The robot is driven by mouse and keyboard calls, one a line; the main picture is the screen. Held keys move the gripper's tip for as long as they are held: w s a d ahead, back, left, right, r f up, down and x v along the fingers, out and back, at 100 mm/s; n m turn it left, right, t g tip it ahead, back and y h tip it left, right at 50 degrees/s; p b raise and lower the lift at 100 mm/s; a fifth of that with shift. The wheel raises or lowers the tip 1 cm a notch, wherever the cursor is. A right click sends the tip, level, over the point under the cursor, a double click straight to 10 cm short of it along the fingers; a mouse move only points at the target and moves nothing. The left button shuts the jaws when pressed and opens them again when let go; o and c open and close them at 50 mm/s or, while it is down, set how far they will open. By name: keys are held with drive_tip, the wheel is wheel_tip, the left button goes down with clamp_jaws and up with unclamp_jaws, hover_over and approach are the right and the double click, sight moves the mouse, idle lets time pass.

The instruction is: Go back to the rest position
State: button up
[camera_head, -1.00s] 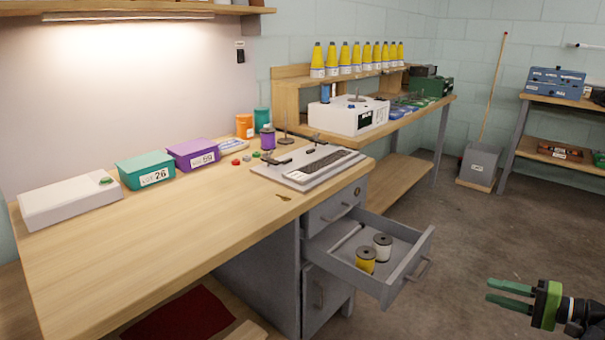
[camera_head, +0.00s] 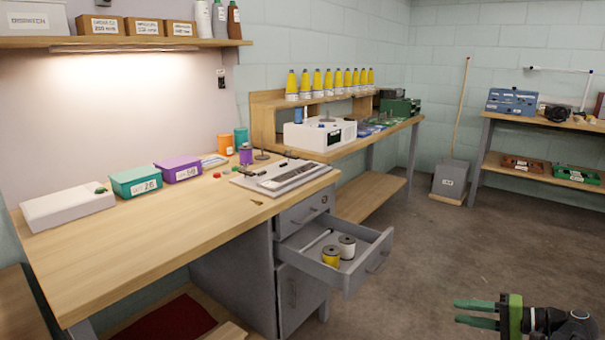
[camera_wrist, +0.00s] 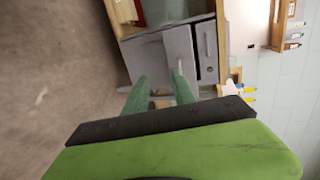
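My gripper (camera_head: 456,312) is at the lower right of the head view, over the floor and to the right of the open drawer. Its two green fingers stand apart with nothing between them. The fingers also show in the wrist view (camera_wrist: 158,76), spread and empty, with the grey drawer cabinet (camera_wrist: 184,52) beyond them. The gripper touches nothing that I can see.
The wooden workbench (camera_head: 130,255) has an open drawer (camera_head: 374,262) jutting out, holding a yellow spool (camera_head: 330,257) and a white spool (camera_head: 346,247). A second bench (camera_head: 398,130) and a shelf unit (camera_head: 535,165) stand behind. The concrete floor (camera_head: 420,255) between is clear.

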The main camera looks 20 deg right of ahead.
drive_tip(key=w+a+f+n+g, duration=0.2)
drive_tip(key=w+a+f+g, duration=0.25)
drive_tip(key=w+a, duration=0.45)
drive_tip(key=w+a+f+n+g+h+p, duration=0.1)
drive_tip(key=w+a+f+n+g+h, duration=0.15)
drive_tip(key=a, duration=0.95)
drive_tip(key=w+a+f+n+g+h+p, duration=0.1)
drive_tip(key=w+a+f+n+g+h, duration=0.2)
drive_tip(key=a, duration=0.8)
drive_tip(key=w+a+f+n+g+h+p, duration=0.1)
drive_tip(key=w+a+f+n+g+h, duration=0.2)
drive_tip(key=a, duration=0.9)
wheel_tip(320, 180, up, 37)
drive_tip(key=s+t+p, duration=0.1)
drive_tip(key=p, duration=3.6)
drive_tip(key=shift+n+p, duration=0.35)
drive_tip(key=shift+f, duration=0.1)
